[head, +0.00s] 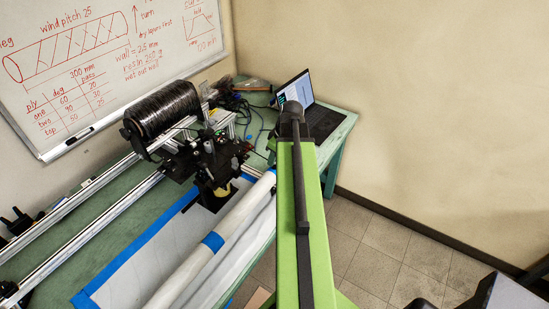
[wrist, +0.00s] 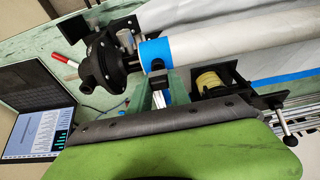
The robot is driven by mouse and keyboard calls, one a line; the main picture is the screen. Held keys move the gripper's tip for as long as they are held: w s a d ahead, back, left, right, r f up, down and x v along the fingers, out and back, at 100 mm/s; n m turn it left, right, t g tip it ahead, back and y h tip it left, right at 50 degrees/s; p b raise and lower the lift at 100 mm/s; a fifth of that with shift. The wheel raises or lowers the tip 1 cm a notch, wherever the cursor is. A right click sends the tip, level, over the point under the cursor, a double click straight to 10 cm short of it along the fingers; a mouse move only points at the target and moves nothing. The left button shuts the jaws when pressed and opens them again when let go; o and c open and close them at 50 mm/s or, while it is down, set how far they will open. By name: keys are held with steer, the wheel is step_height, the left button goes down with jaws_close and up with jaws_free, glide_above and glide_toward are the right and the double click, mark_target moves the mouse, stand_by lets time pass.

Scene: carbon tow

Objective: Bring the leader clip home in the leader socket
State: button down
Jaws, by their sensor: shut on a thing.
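My gripper reaches out at the far end of my green arm in the head view, where a dark end piece (head: 292,112) shows in front of the laptop. In the wrist view my gripper (wrist: 158,84) is shut on a small dark piece, probably the leader clip, which lies in front of the blue tape band (wrist: 155,53) on the white tube. Whether that piece touches the tube is unclear. I cannot make out the leader socket for certain. A black flanged hub (wrist: 103,60) stands to the left of the tube's end.
A black tow spool (head: 162,107) sits above the winder carriage (head: 212,160) on the green bench. An open laptop (head: 310,105) and loose cables lie at the bench's far end. A yellowish roll (wrist: 210,80) in a black bracket is close to the right of my gripper.

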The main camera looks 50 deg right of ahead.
steer(key=shift+f+b, duration=0.5)
steer(key=shift+f, duration=0.1)
steer(key=c, duration=1.1)
jaws_free()
steer(key=shift+c, duration=0.2)
steer(key=a+p+v, duration=0.1)
steer(key=p+v, duration=1.6)
steer(key=shift+d+r, duration=0.25)
steer(key=shift+d, duration=0.2)
steer(key=shift+s, duration=0.1)
